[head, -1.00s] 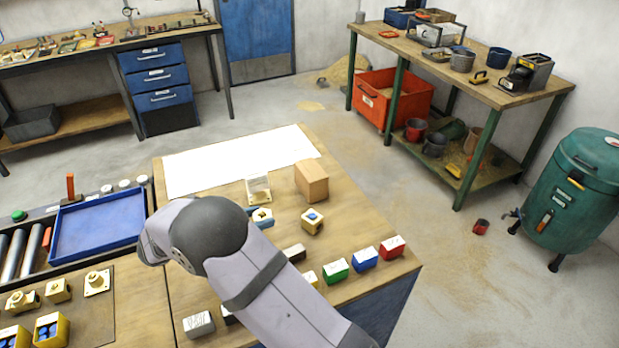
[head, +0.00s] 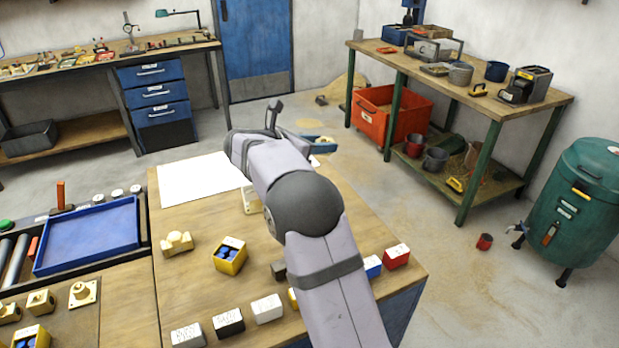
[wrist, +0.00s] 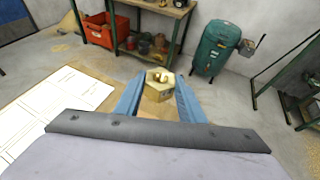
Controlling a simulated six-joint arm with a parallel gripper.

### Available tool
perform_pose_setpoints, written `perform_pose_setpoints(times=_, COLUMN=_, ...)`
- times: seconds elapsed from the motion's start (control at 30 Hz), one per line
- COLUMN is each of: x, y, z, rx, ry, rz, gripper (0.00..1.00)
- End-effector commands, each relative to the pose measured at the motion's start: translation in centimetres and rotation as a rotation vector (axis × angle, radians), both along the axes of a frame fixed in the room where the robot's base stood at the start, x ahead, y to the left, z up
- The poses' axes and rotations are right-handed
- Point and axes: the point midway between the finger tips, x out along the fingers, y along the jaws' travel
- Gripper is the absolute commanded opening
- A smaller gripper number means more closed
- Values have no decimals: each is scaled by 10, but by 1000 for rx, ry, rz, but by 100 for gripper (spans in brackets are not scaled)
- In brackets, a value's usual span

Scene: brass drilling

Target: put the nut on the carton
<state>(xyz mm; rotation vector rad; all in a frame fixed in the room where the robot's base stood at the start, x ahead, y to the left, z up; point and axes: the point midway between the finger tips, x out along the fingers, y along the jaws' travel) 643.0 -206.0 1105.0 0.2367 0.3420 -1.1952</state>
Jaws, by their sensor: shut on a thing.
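In the wrist view the nut (wrist: 157,94), a pale brass hexagonal piece with a shinier gold part at its top, sits between the blue fingers of my gripper (wrist: 160,98). The gripper is shut on it. In the head view my gripper (head: 318,143) is raised over the far side of the table, with a small bit of the nut (head: 325,140) showing at the fingers. The carton is hidden in the head view now, and I cannot make it out clearly in the wrist view. How far the nut is from the carton cannot be told.
A white sheet (head: 203,178) lies at the table's far left. A yellow box with blue contents (head: 230,256) and a brass fitting (head: 176,243) stand nearer. Labelled blocks, such as a white one (head: 267,309), line the front edge. A blue tray (head: 88,236) is left.

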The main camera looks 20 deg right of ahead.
Motion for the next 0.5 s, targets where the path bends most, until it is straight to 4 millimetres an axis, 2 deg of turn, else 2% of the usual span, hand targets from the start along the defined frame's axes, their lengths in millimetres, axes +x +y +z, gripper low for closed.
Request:
perform_pose_setpoints(times=0.1, x=18, y=9, z=7, rx=-2, ry=-3, rz=120, gripper=1)
perform_pose_setpoints(times=0.2, x=28, y=16, z=6, rx=-2, ry=-1, rz=201, gripper=1)
perform_pose_setpoints(times=0.5, x=36, y=22, z=4, rx=0, ry=-3, rz=294, gripper=1)
